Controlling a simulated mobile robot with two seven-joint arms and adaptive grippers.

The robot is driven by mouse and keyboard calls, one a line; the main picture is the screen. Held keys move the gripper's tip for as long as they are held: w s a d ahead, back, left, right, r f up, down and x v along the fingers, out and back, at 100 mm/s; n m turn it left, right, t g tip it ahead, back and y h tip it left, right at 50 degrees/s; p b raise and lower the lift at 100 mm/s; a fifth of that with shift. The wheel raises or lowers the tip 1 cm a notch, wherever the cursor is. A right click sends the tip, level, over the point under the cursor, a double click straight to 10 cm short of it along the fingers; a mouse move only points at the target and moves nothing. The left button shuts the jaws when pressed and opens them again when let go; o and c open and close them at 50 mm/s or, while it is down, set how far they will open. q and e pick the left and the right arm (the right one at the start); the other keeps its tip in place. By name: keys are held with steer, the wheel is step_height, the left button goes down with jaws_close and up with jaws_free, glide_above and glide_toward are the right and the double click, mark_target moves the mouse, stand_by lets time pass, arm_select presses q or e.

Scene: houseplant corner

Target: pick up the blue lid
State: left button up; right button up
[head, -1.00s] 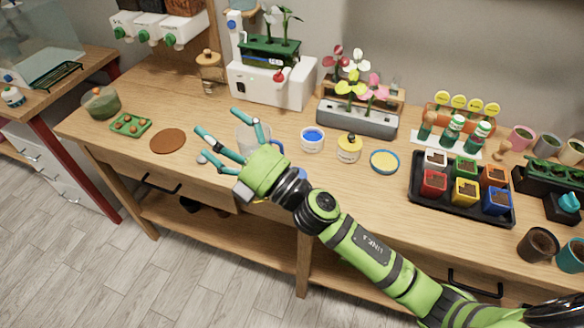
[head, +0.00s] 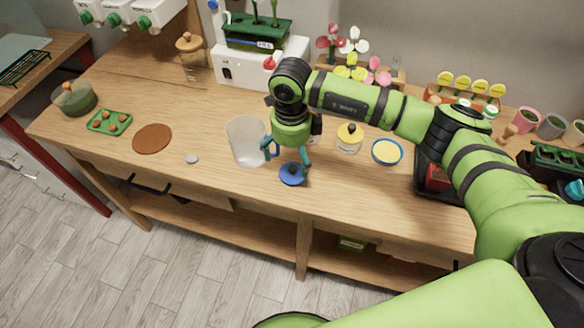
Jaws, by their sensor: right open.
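The blue lid (head: 292,175) is a small round disc with a knob, lying on the wooden table near its front edge. My right gripper (head: 288,162) points down just over the lid, fingers open and apart. One fingertip is by the lid's upper right side, the other above and left of it. Whether they touch it I cannot tell. The gripper holds nothing. My left gripper is not in view.
A clear glass jar (head: 246,142) stands close left of my right gripper. A yellow-lidded jar (head: 348,139) and a blue-rimmed yellow dish (head: 387,152) stand to the right. A small grey disc (head: 192,158) and a brown mat (head: 152,139) lie left, with bare table between.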

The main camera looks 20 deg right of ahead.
mark_target(291, 166)
steer(key=f, duration=0.1)
steer(key=f+p, duration=0.2)
steer(key=shift+s+a+f, duration=0.1)
steer(key=shift+s+f, duration=0.15)
steer(key=shift+f, duration=0.7)
steer(key=c, duration=0.9)
steer(key=shift+c, duration=0.2)
